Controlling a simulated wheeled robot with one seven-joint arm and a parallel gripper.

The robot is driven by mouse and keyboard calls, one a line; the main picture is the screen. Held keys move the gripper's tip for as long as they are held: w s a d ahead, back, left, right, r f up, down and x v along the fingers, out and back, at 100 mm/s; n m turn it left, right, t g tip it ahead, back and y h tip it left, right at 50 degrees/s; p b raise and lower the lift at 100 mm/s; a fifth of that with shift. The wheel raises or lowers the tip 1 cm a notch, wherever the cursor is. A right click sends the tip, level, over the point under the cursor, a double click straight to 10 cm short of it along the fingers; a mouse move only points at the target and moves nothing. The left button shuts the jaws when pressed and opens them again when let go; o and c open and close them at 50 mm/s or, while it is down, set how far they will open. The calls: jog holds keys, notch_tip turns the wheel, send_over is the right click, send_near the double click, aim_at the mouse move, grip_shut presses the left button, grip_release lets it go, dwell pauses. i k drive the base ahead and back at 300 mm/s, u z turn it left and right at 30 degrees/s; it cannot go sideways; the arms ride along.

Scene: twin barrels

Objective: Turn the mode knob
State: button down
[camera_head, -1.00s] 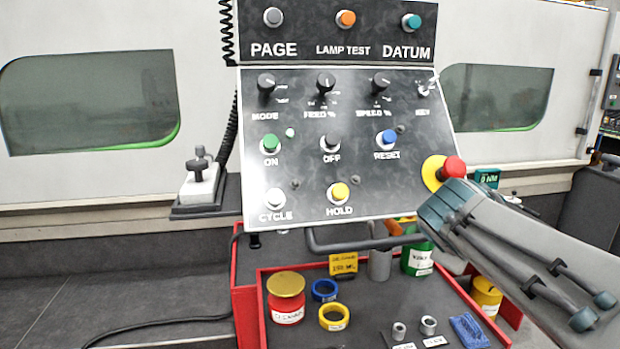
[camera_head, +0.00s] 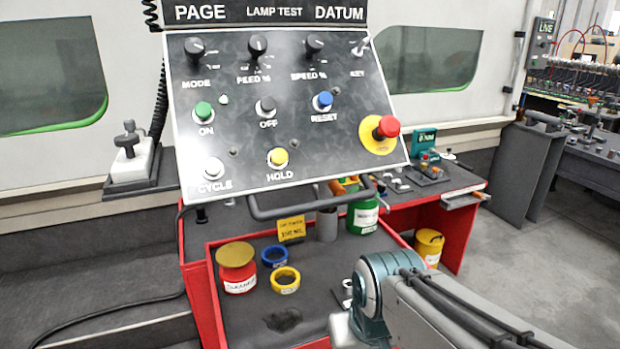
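The mode knob (camera_head: 194,47) is a small black rotary knob at the upper left of the tilted dark control panel (camera_head: 300,150), above the label MODE. Two similar black knobs, the feed knob (camera_head: 258,45) and the speed knob (camera_head: 314,44), sit to its right. My arm reaches in from the lower right, over the red cart, well below and to the right of the mode knob. A grey and teal part of the arm shows at its near end. I cannot make out the gripper's fingers.
A handle bar (camera_head: 310,203) sticks out below the panel. The red cart (camera_head: 212,300) holds a red jar (camera_head: 236,268), a blue ring (camera_head: 274,256), a yellow ring (camera_head: 285,281) and a green can (camera_head: 363,214). A red emergency button (camera_head: 387,126) projects at the panel's right. Space before the upper panel is clear.

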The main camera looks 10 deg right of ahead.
aim_at(195, 48)
jog(key=z, duration=0.85)
jog(key=k, duration=0.6)
jog(key=u, duration=1.25)
jog(key=i, duration=0.4)
jog(key=z, duration=0.05)
